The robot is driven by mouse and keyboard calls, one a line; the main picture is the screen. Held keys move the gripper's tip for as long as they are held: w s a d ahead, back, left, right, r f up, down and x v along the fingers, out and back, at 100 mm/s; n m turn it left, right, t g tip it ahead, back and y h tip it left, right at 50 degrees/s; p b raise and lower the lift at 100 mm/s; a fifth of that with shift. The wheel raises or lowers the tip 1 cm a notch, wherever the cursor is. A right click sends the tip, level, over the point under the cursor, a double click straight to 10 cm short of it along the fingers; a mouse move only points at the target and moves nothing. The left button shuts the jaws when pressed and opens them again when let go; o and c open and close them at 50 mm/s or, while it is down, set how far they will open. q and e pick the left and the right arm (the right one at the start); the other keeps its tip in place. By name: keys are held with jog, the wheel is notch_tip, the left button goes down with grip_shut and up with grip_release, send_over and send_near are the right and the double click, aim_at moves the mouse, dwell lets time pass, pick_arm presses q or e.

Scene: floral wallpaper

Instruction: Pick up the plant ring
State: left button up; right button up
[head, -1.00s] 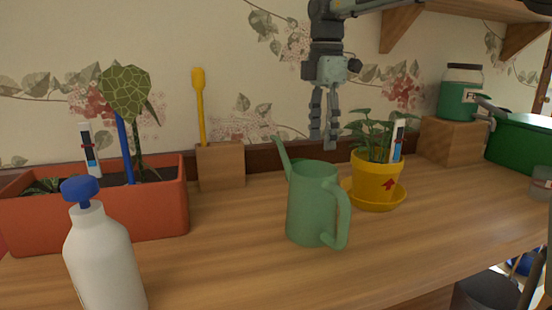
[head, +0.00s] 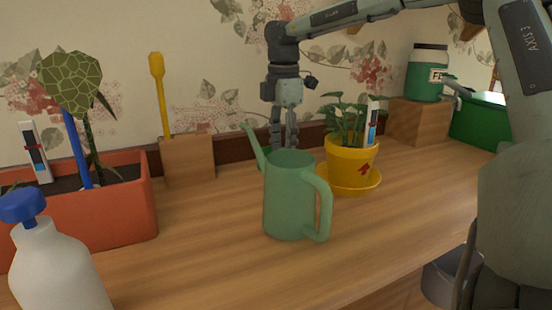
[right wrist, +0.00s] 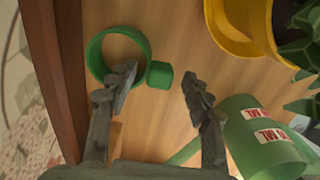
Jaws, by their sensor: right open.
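The plant ring is a green ring (right wrist: 95,62) with a small block-like tab (right wrist: 160,75). It lies on the wooden counter in the right wrist view, near the wall-side edge. In the head view I cannot make it out behind the watering can. My right gripper (right wrist: 157,88) is open, with its fingers spread above the ring and tab. The left-hand finger overlaps the ring in the picture; I cannot tell whether they touch. In the head view my right gripper (head: 284,143) points down behind the can, its fingertips partly hidden. My left gripper is not in view.
A green watering can (head: 290,205) stands in front of the gripper. A yellow plant pot (head: 350,165) on a saucer is to its right. A wooden block (head: 188,162), a red planter (head: 115,215) and a white bottle (head: 60,270) are left. Front counter space is clear.

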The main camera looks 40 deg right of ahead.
jog(key=c, duration=1.1)
jog(key=shift+r, duration=0.15)
jog(key=shift+c, duration=0.2)
